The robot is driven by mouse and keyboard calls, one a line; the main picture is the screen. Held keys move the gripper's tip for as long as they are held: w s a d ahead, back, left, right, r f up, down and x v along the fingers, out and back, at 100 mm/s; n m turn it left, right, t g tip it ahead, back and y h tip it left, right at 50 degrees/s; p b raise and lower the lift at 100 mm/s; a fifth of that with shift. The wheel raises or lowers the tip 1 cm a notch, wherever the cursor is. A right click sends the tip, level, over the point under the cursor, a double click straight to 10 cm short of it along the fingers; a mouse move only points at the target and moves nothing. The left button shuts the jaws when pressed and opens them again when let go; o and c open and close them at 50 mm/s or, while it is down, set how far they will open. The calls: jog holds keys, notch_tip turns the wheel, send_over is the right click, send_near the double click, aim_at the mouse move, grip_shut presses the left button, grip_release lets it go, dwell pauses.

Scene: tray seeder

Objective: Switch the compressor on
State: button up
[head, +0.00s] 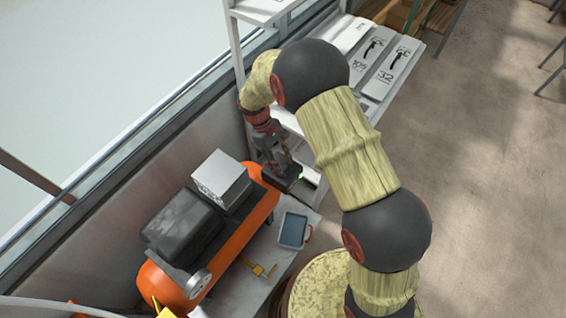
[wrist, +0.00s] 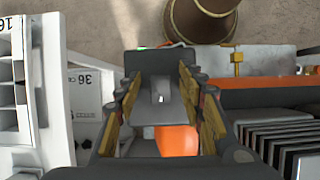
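The compressor has an orange tank (head: 232,238), a black motor cover (head: 181,228) and a silver finned block (head: 221,178). It stands at the lower left of the head view, and its tank (wrist: 265,97) also shows at the right of the wrist view. My gripper (wrist: 160,84) is open, its two fingers apart. A dark grey box (wrist: 150,62) with a small pale lever lies ahead between the fingers. I cannot tell whether they touch it. In the head view my gripper (head: 277,157) is by the tank's far end. A small green light shows on the dark box (head: 286,178) there.
A white shelf rack (head: 388,72) with numbered trays stands just beyond my gripper. A window wall (head: 100,190) runs along the left.

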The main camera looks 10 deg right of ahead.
jog(key=v, duration=1.2)
jog(key=s+d+r+m+t+y+b, duration=0.1)
jog(key=s+d+r+m+t+b, duration=0.1)
jog(key=s+r, duration=0.4)
jog(key=s+d+r+m+t+y+b, duration=0.1)
jog(key=s+d+r+m+t+b, duration=0.1)
jog(key=s+d+r+m+t, duration=0.2)
jog(key=s+d+r+m+t+y+b, duration=0.1)
jog(key=s+d+r, duration=0.6)
jog(key=s, duration=0.8)
jog(key=shift+d+r+m+t+y+b, duration=0.35)
jog(key=shift+m+t+b, duration=0.4)
jog(key=shift+m+t, duration=0.3)
